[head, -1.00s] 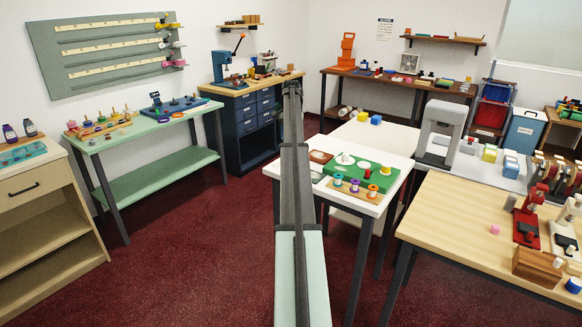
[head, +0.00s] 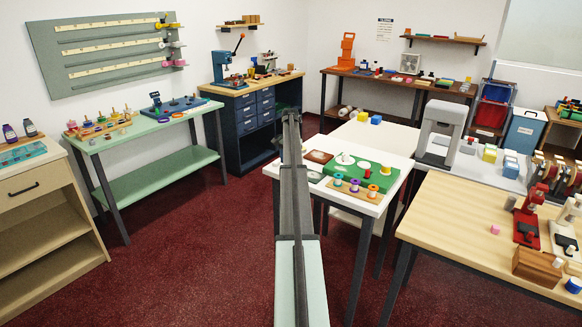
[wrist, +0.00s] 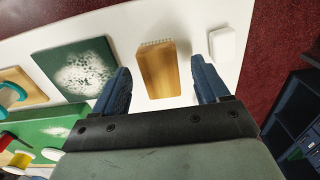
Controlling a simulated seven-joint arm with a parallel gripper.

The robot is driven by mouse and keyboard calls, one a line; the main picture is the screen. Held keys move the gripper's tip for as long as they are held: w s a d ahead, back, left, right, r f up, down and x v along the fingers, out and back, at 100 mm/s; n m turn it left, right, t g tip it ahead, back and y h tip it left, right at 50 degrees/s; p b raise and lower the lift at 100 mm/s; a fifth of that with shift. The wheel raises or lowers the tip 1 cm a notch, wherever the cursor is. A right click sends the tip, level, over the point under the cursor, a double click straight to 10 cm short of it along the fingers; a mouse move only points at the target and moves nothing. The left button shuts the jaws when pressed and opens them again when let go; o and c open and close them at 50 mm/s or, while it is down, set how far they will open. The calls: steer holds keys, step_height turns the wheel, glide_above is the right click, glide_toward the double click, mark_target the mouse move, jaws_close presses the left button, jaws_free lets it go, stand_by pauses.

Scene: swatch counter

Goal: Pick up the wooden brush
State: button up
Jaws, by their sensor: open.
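The wooden brush (wrist: 158,72) lies on a white tabletop (wrist: 125,22) in the wrist view. It has a tan wooden block body and a pale bristle edge at its far end. My gripper (wrist: 160,76) is open, with one dark blue finger to the left of the brush and the other to its right. Gaps show between the brush and both fingers, so it is not gripped. The height of the fingertips above the table is hard to tell. In the head view, I cannot make out the brush; my arm crosses that side of the white table (head: 347,207).
A white block (wrist: 222,44) lies close to the right finger. A dark green square with white powder (wrist: 78,68) lies to the left. A green board (head: 361,172) with spools stands on the same table. A wooden table (head: 450,230) is to the right; red floor is open at left.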

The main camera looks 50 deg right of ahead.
steer(key=shift+f, duration=0.8)
steer(key=shift+c, duration=0.4)
steer(key=c, duration=1)
steer(key=shift+r, duration=0.15)
